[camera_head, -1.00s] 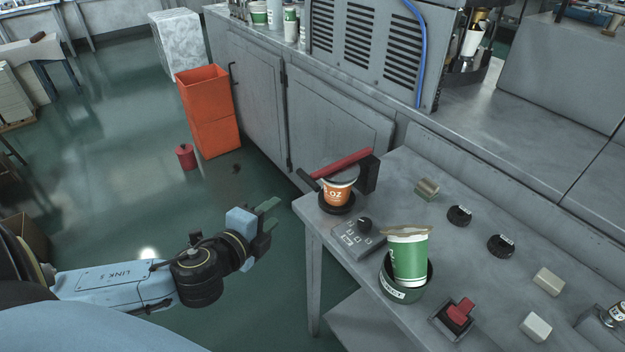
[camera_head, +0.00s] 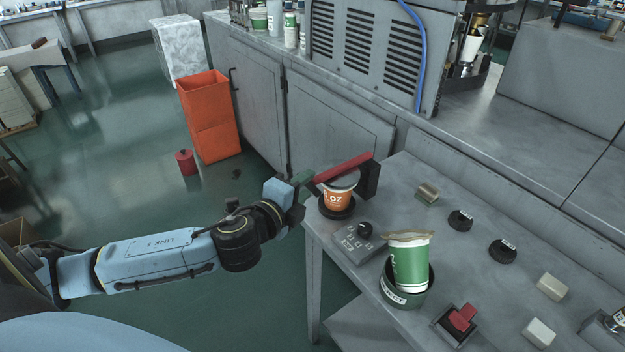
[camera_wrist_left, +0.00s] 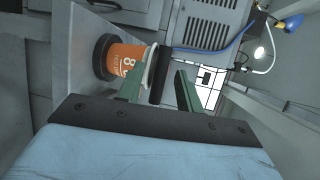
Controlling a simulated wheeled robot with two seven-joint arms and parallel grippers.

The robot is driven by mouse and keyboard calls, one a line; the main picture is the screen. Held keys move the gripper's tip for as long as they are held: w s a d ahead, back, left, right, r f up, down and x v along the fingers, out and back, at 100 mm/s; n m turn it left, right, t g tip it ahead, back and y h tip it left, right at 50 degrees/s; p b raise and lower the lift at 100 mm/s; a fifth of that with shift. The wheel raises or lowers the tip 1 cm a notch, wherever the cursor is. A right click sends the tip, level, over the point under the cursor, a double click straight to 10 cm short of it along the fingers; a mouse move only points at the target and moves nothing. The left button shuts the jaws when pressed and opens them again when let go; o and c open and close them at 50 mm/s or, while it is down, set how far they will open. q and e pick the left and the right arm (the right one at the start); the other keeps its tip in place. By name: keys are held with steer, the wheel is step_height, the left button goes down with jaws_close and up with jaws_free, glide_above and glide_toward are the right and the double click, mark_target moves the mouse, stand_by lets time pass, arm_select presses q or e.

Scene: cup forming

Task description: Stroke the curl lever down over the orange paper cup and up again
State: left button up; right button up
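The orange paper cup (camera_head: 337,199) stands upright in a dark round holder (camera_head: 337,212) at the left end of the grey table. The curl lever (camera_head: 345,167) is a red bar just above the cup, hinged on a black block (camera_head: 369,180); its black grip is largely hidden by my gripper in the head view. My left gripper (camera_head: 304,186) is at the grip. In the left wrist view, its green fingers (camera_wrist_left: 164,88) are apart, with the dark grip (camera_wrist_left: 160,75) between them and the orange cup (camera_wrist_left: 122,60) beyond. My right gripper is not in view.
A green cup (camera_head: 410,265) stands in a dark green holder near the table's front. A control box (camera_head: 358,242), dark knobs and a red switch (camera_head: 462,318) sit on the table. An orange bin (camera_head: 210,115) and red canister (camera_head: 186,162) stand on the floor.

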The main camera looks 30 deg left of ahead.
mark_target(312, 182)
arm_select(q)
steer(key=shift+w+f, duration=0.2)
steer(key=shift+w, duration=0.75)
steer(key=shift+w+f, duration=0.15)
steer(key=shift+w, duration=0.8)
steer(key=c, duration=0.7)
steer(key=shift+s+f, duration=0.1)
steer(key=shift+f, duration=0.05)
jaws_close()
